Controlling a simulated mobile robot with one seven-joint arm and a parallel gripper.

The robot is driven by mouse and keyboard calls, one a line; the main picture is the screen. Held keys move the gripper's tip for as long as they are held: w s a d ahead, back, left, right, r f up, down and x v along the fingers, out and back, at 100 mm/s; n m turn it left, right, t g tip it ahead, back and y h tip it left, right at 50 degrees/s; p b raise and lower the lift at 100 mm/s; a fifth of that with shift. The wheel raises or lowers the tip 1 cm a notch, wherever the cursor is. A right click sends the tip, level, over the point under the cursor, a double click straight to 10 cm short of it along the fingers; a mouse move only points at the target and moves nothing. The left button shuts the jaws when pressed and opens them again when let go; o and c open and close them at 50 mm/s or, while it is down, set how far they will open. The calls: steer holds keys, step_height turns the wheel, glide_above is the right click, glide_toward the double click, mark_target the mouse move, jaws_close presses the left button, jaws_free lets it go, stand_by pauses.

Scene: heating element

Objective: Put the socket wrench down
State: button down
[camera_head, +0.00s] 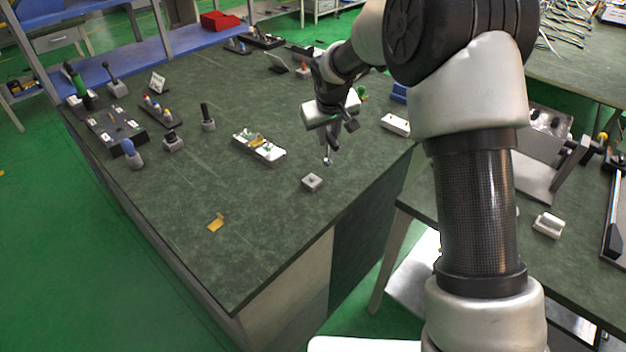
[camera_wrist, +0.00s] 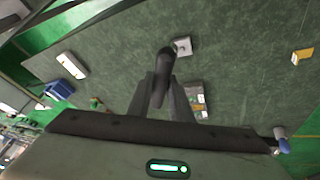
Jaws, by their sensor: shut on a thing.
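The socket wrench (camera_head: 327,157) hangs from my gripper (camera_head: 340,127) in the head view, a thin silver shaft pointing down above the green table. In the wrist view its dark handle (camera_wrist: 166,62) stands between the two fingers of my gripper (camera_wrist: 165,82), which are shut on it. The far end of the wrench is hidden in the wrist view. A small grey block with a stud on top (camera_head: 312,182) sits on the table just in front of the wrench. It also shows in the wrist view (camera_wrist: 184,48), beside the handle and apart from my fingers.
A white tray with parts (camera_head: 270,152) lies left of the wrench. A white box (camera_head: 395,125) and a blue bin (camera_head: 399,92) stand to the right. A yellow bracket (camera_head: 215,224) lies near the front left. Tools in holders (camera_head: 125,130) stand far left. The front table surface is mostly clear.

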steer(key=w+a+f+n, duration=0.1)
steer(key=w+a, duration=0.3)
steer(key=a, duration=0.1)
steer(key=shift+y, duration=0.3)
steer(key=shift+w+d+f, duration=0.1)
steer(key=shift+f, duration=4.8)
steer(key=shift+f, duration=0.2)
steer(key=c, duration=1.6)
jaws_free()
steer(key=shift+r, duration=0.1)
